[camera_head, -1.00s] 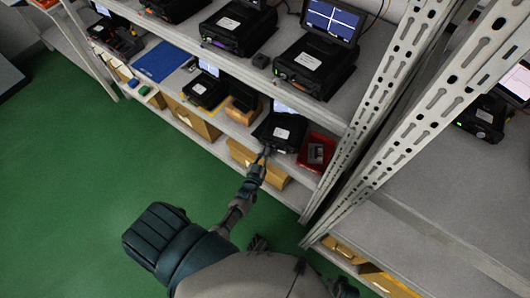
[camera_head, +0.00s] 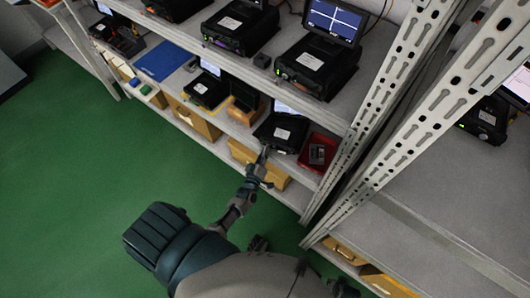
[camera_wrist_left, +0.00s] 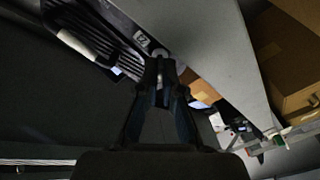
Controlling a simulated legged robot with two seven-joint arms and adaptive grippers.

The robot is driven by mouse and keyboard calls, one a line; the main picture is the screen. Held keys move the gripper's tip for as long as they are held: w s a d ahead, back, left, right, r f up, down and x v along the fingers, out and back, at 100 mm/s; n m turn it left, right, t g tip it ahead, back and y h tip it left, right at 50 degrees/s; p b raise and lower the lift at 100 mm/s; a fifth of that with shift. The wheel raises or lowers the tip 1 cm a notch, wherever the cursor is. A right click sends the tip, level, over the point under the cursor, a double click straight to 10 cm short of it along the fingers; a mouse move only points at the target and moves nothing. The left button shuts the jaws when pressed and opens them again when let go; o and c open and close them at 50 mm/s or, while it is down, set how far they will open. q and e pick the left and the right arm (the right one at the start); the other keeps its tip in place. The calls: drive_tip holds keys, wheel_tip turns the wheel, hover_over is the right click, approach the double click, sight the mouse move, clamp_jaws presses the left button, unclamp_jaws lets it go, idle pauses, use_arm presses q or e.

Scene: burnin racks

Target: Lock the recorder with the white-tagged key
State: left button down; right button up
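The black recorder (camera_head: 280,137), with a white label and a raised screen, sits on the lower shelf at the front edge. My left gripper (camera_head: 263,155) is at the recorder's front left corner. In the left wrist view my left gripper (camera_wrist_left: 160,70) has its fingertips close together on a small pale piece, which looks like the key. Its tag cannot be made out. The black ribbed recorder body and a small numbered label (camera_wrist_left: 141,39) show just beyond the fingertips. The lock itself is hidden by the fingers.
A red bin (camera_head: 318,150) stands right of the recorder, and another black recorder (camera_head: 206,90) stands left. Cardboard boxes (camera_head: 258,163) sit below. A slotted rack post (camera_head: 385,85) rises at right. The green floor (camera_head: 70,200) is clear at left.

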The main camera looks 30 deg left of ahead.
use_arm(q)
drive_tip(key=shift+a+r, duration=0.1)
drive_tip(key=shift+r, duration=0.05)
idle(0.3)
drive_tip(key=c, duration=1.6)
unclamp_jaws()
drive_tip(key=v, duration=1.2)
